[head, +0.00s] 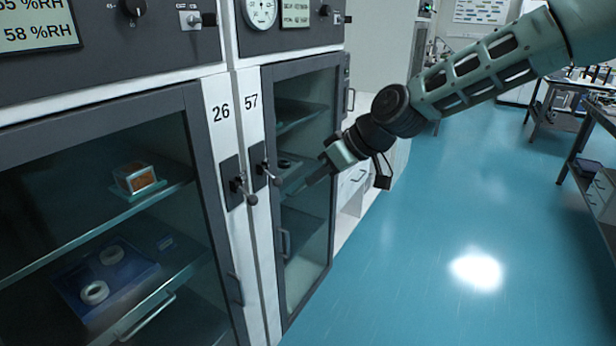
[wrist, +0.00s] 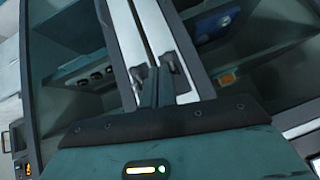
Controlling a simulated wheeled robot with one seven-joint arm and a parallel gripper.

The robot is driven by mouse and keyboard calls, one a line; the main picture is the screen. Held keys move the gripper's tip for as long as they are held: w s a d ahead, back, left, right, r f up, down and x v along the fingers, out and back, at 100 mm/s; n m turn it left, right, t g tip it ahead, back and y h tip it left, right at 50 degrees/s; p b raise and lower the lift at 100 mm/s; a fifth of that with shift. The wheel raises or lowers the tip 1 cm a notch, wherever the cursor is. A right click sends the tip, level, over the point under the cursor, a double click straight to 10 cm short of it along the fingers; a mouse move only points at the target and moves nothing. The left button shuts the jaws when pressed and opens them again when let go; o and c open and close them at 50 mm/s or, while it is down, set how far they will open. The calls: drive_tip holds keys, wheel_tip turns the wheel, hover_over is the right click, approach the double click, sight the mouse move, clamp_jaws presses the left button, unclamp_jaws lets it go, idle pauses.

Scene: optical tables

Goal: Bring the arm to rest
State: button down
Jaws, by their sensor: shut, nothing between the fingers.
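My arm (head: 480,75) reaches in from the upper right of the head view and slopes down to the left. My gripper (head: 291,191) is at its end, in front of the glass door marked 57. Its fingers are shut and empty. I cannot tell from this view how close the fingertips are to the glass. In the wrist view the shut fingers (wrist: 149,87) point toward the pale posts between the two cabinet doors.
Cabinet door 26 (head: 194,150) and cabinet door 57 (head: 330,110) look shut, with latch handles (head: 243,190) between them. Behind the left glass are an orange-topped box (head: 137,178) and white rings (head: 95,292). Blue floor (head: 430,240) is clear at right; benches (head: 600,190) stand beyond.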

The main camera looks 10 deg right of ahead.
idle(0.3)
drive_tip(key=s+a+f+g+h, duration=0.1)
drive_tip(key=s+f+h, duration=0.1)
drive_tip(key=s, duration=0.6)
drive_tip(key=s+a+f+g+h, duration=0.1)
drive_tip(key=s+g+h, duration=0.1)
drive_tip(key=s, duration=0.7)
drive_tip(key=s+d+h, duration=0.1)
drive_tip(key=s+d, duration=0.2)
drive_tip(key=s, duration=0.5)
drive_tip(key=s+d+m+h, duration=0.1)
drive_tip(key=s+d, duration=0.3)
drive_tip(key=s, duration=0.5)
drive_tip(key=shift+d+r+m+g+h, duration=0.15)
drive_tip(key=shift+r+m+g+h, duration=0.15)
drive_tip(key=shift+r+g+h, duration=0.25)
drive_tip(key=shift+f, duration=0.1)
